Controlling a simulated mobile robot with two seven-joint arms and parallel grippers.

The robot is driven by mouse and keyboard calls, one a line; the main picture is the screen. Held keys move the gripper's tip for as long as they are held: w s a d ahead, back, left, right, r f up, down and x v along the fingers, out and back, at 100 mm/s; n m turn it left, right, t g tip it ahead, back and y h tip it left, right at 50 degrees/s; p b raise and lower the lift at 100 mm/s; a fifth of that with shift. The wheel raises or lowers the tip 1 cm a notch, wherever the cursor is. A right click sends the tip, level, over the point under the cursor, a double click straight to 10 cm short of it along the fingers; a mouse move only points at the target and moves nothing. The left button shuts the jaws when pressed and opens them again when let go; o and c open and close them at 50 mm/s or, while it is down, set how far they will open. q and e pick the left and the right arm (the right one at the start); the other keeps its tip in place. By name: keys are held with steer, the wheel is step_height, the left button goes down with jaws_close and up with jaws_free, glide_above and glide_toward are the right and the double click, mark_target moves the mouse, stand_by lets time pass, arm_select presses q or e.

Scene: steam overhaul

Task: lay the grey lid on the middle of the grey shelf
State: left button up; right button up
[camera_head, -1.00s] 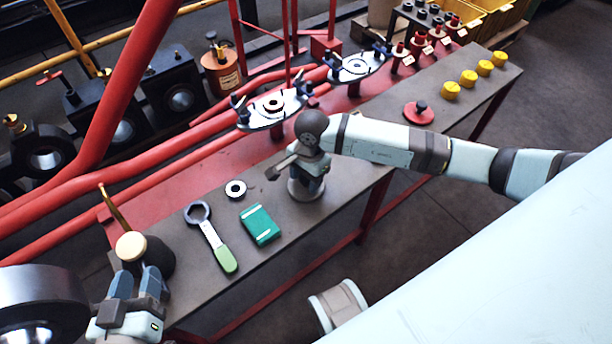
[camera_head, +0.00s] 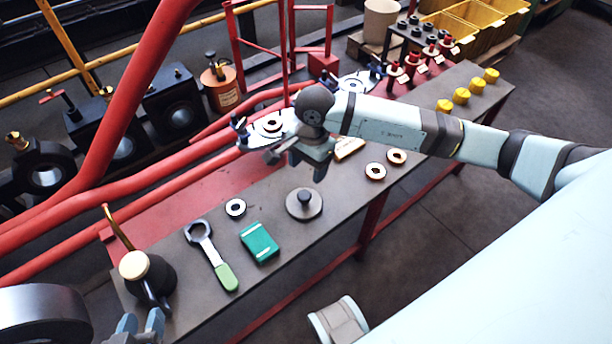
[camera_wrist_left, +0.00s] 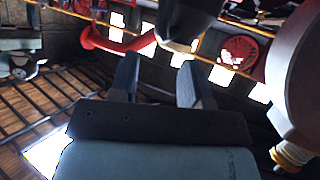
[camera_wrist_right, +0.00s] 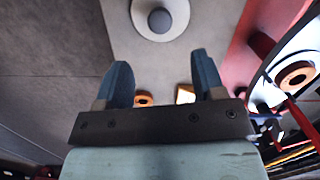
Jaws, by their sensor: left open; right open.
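The grey lid (camera_head: 304,205), a round disc with a dark knob, lies flat with its knob up on the grey shelf (camera_head: 330,240), just right of the green box. It also shows at the top of the right wrist view (camera_wrist_right: 172,22). My right gripper (camera_head: 296,168) is open and empty, above and behind the lid and apart from it; its open fingers show in the right wrist view (camera_wrist_right: 162,78). My left gripper (camera_head: 140,322) is open and empty at the shelf's near left end, beside the oil can.
On the shelf are an oil can (camera_head: 155,285), a wrench with a green handle (camera_head: 212,255), a green box (camera_head: 260,242), a few rings (camera_head: 236,207) and yellow caps (camera_head: 461,96). Red pipes (camera_head: 130,185) run behind. My right arm hides part of the shelf.

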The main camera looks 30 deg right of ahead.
steer(key=s+a+r+m+g+y, duration=0.1)
steer(key=s+a+r+m+y, duration=0.1)
steer(key=s+a+y, duration=0.45)
steer(key=s+a+r+m+g+y, duration=0.1)
steer(key=s+a+r+m+y, duration=0.2)
steer(key=a, duration=0.7)
step_height(320, 180, up, 8)
steer(key=a+m+t+y, duration=0.2)
steer(key=m+t+y, duration=0.8)
steer(key=m, duration=0.8)
steer(key=w+d+f+m+t+h, duration=0.1)
steer(key=d+f+m+t+h, duration=0.3)
steer(key=m, duration=0.6)
steer(key=w+d+m+t+h, duration=0.1)
steer(key=d+m+t+h, duration=0.1)
steer(key=m+t+h, duration=0.6)
steer(key=s+d+f+m+g+h, duration=0.4)
steer(key=s+f+m+g, duration=0.3)
steer(key=f+m, duration=0.4)
steer(key=m, duration=0.3)
steer(key=shift+s, duration=0.15)
steer(key=shift+h, duration=0.25)
